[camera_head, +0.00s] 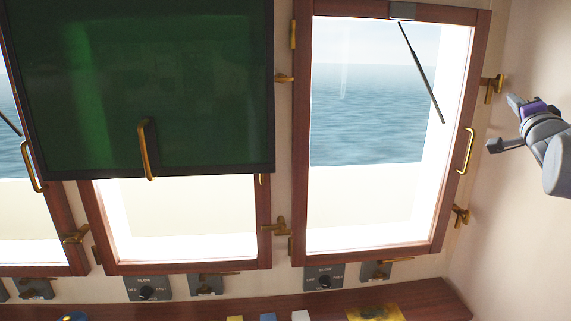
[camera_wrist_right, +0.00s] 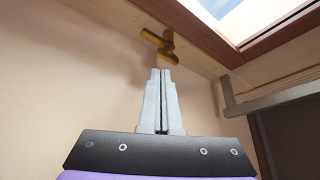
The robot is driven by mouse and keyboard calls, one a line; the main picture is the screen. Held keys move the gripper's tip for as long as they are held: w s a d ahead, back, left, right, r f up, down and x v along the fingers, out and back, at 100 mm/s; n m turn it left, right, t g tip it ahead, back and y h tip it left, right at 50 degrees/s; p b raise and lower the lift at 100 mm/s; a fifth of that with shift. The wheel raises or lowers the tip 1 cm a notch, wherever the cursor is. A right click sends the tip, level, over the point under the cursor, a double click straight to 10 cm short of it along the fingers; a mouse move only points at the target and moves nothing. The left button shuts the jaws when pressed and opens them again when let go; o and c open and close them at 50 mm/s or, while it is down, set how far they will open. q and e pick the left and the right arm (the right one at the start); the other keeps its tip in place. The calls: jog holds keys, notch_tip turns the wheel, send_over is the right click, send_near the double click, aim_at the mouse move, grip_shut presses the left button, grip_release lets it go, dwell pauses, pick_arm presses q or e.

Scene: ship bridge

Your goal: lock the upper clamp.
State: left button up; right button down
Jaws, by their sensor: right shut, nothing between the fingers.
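The upper clamp (camera_head: 493,86) is a small brass fitting on the right side of the right window's wooden frame (camera_head: 484,60). In the right wrist view the brass clamp (camera_wrist_right: 160,46) sits just beyond the fingertips, with its bar lying crosswise. My right gripper (camera_head: 511,99) is just right of the clamp in the head view. Its fingers (camera_wrist_right: 158,74) are shut and empty, pointing at the clamp. A small gap seems to separate them, but I cannot tell contact for certain. My left gripper is not in view.
A lower brass clamp (camera_head: 460,216) and a curved brass handle (camera_head: 466,151) are on the same window side. A dark green panel (camera_head: 200,90) hangs at the left. A console ledge (camera_head: 440,297) runs below. Bare wall (camera_head: 500,220) lies right of the window.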

aim_at(490, 90)
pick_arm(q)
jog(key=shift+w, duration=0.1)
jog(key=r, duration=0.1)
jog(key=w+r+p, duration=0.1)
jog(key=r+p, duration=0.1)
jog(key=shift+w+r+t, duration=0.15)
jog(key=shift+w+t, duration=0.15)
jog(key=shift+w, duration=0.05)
pick_arm(e)
jog(key=w, duration=0.5)
jog(key=shift+w+a+f, duration=0.15)
jog(key=shift+w+a, duration=0.2)
jog(key=shift+w, duration=0.05)
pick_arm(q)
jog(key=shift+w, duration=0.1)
pick_arm(e)
jog(key=shift+w, duration=0.2)
jog(key=shift+d+r, duration=0.35)
jog(key=shift+r, duration=0.15)
dwell(0.4)
jog(key=shift+f, duration=0.1)
